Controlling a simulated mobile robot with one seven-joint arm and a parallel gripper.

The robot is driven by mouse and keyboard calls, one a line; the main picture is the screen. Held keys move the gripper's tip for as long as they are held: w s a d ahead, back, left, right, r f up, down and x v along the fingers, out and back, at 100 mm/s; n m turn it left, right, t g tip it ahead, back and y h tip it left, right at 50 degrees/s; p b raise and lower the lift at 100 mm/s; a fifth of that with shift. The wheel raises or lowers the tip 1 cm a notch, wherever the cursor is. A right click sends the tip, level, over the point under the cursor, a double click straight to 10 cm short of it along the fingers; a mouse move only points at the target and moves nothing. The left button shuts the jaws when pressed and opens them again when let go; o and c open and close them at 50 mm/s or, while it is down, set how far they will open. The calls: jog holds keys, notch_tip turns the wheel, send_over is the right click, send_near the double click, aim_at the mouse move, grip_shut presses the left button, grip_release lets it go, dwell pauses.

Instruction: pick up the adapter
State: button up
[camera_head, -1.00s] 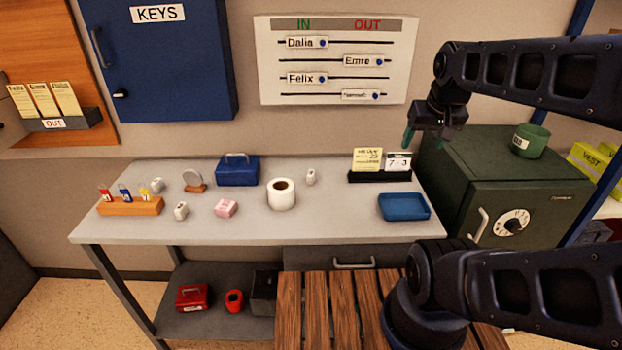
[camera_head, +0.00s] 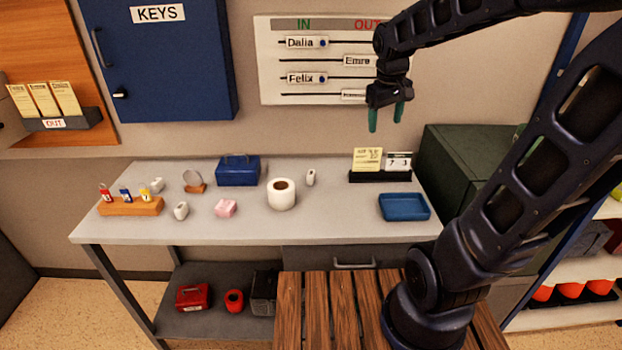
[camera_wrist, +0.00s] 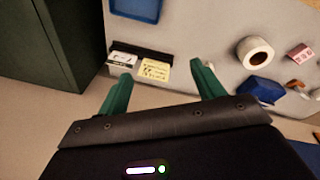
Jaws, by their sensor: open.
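Three small white blocks on the grey desk look like possible adapters, and I cannot tell which one is the adapter. One (camera_head: 310,177) stands behind and right of the white roll. One (camera_head: 181,210) is left of the pink block, and one (camera_head: 157,185) is behind the wooden key rack. My gripper (camera_head: 386,122) is open and empty, with green fingers pointing down, in the air before the IN/OUT board. It is above and right of all three blocks. In the wrist view my open fingers (camera_wrist: 160,69) frame the desk calendar area.
A green safe (camera_head: 447,165) stands right. The desk's front middle is clear.

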jog(key=w+a+f+n+g, duration=0.1)
jog(key=w+a+f+n, duration=0.2)
jog(key=w+a, duration=0.35)
jog(key=n+g+h, duration=0.2)
jog(key=n+h, duration=0.2)
jog(key=n, duration=0.3)
send_near(310, 172)
jog(key=x, duration=0.5)
jog(key=shift+s+a+f, duration=0.2)
jog(key=shift+s+a, duration=0.15)
jog(key=shift+w+d+x, duration=0.1)
jog(key=shift+d+x, duration=0.05)
jog(key=shift+x, duration=0.8)
jog(key=shift+w+d+x, duration=0.1)
jog(key=shift+d+x, duration=0.05)
jog(key=shift+x, duration=0.75)
jog(key=shift+w+d+x, duration=0.1)
jog(key=shift+d+x, duration=0.05)
jog(key=shift+x, duration=0.8)
jog(key=shift+r, duration=0.15)
jog(key=c, duration=1)
